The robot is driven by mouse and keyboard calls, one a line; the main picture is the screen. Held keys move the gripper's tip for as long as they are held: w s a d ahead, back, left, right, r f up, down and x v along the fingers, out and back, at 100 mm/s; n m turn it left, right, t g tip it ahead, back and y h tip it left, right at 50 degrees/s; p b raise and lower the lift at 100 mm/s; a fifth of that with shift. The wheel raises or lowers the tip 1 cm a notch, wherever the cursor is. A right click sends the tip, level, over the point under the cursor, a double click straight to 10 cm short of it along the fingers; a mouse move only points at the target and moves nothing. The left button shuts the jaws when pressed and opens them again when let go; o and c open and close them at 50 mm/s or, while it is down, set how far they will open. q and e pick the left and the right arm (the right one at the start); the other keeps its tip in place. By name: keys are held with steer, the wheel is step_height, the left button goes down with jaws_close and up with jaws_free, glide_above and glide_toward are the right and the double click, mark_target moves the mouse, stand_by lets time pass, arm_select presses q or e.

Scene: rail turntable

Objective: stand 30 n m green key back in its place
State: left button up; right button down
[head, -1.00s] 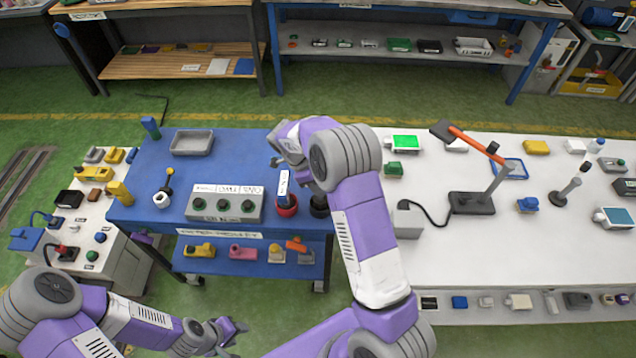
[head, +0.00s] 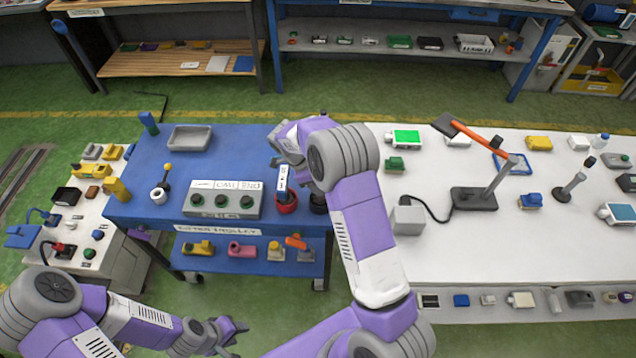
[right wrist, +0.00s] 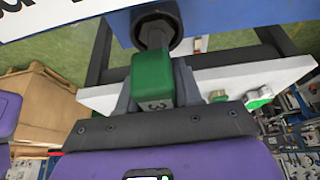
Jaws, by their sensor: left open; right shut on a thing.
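The green key (right wrist: 153,78) shows in the right wrist view as a green block with a dark shaft and a partly readable dark mark. My right gripper (right wrist: 152,98) is shut on it, one finger on each side. Beyond it is a round black opening (right wrist: 158,25); I cannot tell whether the shaft is inside it. In the head view my right gripper (head: 287,160) is over the right end of the blue trolley (head: 240,150), and the key is hidden there. My left gripper (head: 232,330) is open and empty, low in front of the trolley.
By my right gripper, a red cup (head: 286,204) holds a blue-and-white piece, and a black cup (head: 318,203) stands beside it. A white table (head: 440,240) lies right.

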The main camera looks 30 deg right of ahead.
steer(key=shift+f+b, duration=0.3)
steer(key=shift+f, duration=0.05)
steer(key=c, duration=0.7)
jaws_free()
steer(key=v, duration=0.7)
steer(key=shift+w+r, duration=0.1)
steer(key=shift+r, duration=0.25)
